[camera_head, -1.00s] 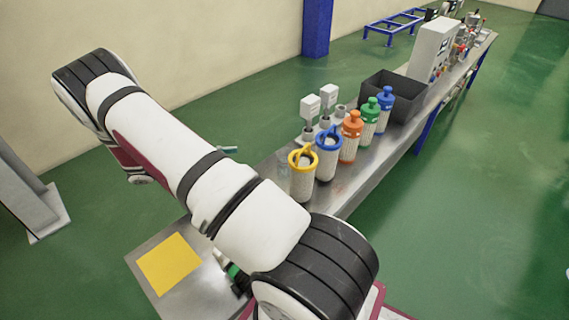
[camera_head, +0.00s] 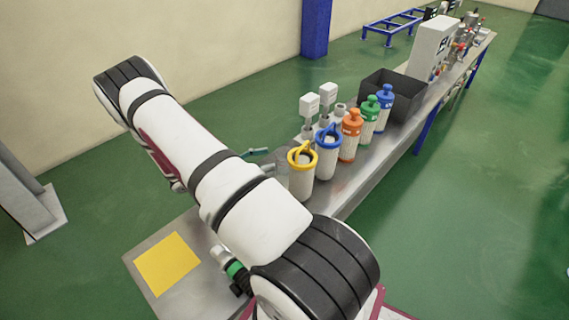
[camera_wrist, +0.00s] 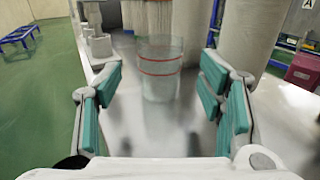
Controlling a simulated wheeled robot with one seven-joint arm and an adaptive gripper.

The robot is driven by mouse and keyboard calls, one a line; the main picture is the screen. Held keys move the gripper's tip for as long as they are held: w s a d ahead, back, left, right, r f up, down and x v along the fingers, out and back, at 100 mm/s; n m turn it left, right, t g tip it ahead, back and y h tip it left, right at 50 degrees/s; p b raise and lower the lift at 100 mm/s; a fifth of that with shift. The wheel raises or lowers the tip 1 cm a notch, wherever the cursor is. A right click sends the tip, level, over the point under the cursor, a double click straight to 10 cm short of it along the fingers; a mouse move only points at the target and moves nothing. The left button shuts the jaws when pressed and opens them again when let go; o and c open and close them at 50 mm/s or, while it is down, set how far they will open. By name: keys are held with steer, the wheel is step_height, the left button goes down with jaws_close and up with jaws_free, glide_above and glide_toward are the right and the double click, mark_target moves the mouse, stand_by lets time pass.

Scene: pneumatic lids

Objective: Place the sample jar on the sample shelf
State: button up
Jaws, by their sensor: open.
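The sample jar (camera_wrist: 161,62) is a clear glass cylinder with two red rings, upright on the metal bench (camera_wrist: 285,105) in the wrist view. My gripper (camera_wrist: 160,80) is open, with its teal-padded fingers pointing toward the jar. The jar lies between the two fingers in the picture, with visible gaps on both sides; how deep it is between them I cannot tell. In the head view only a teal fingertip of my gripper (camera_head: 257,151) shows past my arm, left of the yellow-ringed canister (camera_head: 302,172). I cannot make out a sample shelf.
A blue-ringed canister (camera_head: 327,155) and orange (camera_head: 351,135), green (camera_head: 369,115) and blue (camera_head: 384,98) lidded canisters stand in a row. A black bin (camera_head: 407,105) is behind them. A yellow square (camera_head: 167,263) lies on the bench's near end. White-headed devices (camera_head: 309,106) stand left of the row.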

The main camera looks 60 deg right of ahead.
mark_target(280, 157)
steer(key=b+x, duration=0.1)
steer(key=x, duration=0.4)
steer(key=shift+s, duration=0.1)
steer(key=c, duration=1.3)
steer(key=shift+r, duration=0.1)
steer(key=shift+c, duration=0.2)
